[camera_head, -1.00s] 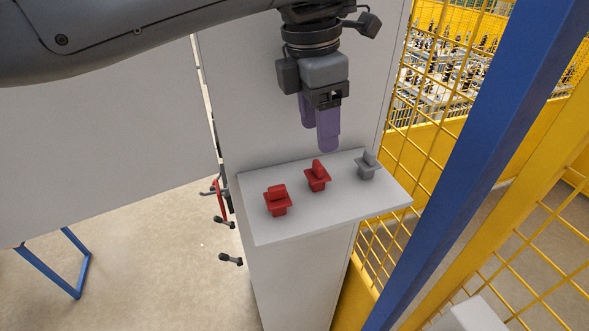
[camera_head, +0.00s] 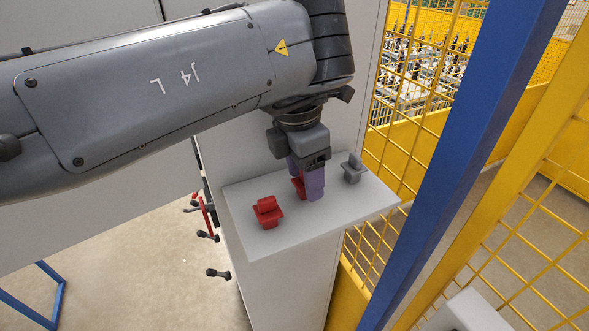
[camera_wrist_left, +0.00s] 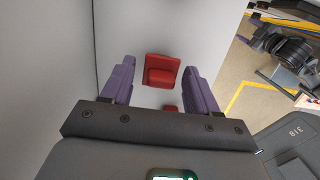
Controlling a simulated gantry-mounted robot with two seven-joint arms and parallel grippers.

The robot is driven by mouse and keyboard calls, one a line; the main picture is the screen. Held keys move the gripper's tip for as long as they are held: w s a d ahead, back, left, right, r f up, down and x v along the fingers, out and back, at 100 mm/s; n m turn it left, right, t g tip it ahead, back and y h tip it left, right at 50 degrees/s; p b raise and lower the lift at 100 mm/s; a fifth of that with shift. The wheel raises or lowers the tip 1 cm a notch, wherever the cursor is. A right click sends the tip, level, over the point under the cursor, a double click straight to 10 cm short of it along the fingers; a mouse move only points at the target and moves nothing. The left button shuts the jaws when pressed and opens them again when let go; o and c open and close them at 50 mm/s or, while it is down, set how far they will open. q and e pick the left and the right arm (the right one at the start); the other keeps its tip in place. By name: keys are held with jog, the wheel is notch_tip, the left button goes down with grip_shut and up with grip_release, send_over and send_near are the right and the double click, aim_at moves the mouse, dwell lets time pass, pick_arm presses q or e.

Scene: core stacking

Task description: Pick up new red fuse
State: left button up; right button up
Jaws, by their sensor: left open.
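Two red fuses and a grey fuse (camera_head: 354,169) stand on a light grey shelf (camera_head: 355,212). The left red fuse (camera_head: 267,213) is in clear view, apart from the gripper. The middle red fuse (camera_head: 298,187) is mostly hidden behind the purple fingers of my left gripper (camera_head: 305,184). My left gripper is open, pointing down, with its fingers low at the middle fuse. In the left wrist view a red fuse (camera_wrist_left: 162,72) shows between the two spread fingers. A second red piece (camera_wrist_left: 170,108) is mostly cut off by the gripper body.
The shelf is fixed to a tall grey panel (camera_head: 357,85). A blue post (camera_head: 450,120) and yellow mesh fence (camera_head: 385,215) stand close on the right. The shelf's front is clear.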

pick_arm(q)
jog(key=shift+f, duration=0.45)
jog(key=shift+d, duration=0.1)
jog(key=c, duration=1)
jog(key=shift+o, duration=0.2)
jog(key=shift+r, duration=0.1)
jog(key=shift+r, duration=0.45)
jog(key=r, duration=0.3)
jog(key=shift+s+d+r, duration=0.15)
jog(key=shift+s+r, duration=0.1)
jog(key=shift+r, duration=0.05)
jog(key=s+d+r, duration=0.5)
jog(key=s+r, duration=0.1)
jog(key=s, duration=0.3)
jog(key=shift+s+d+r, duration=0.2)
jog(key=shift+s+d, duration=0.05)
jog(key=shift+s, duration=0.05)
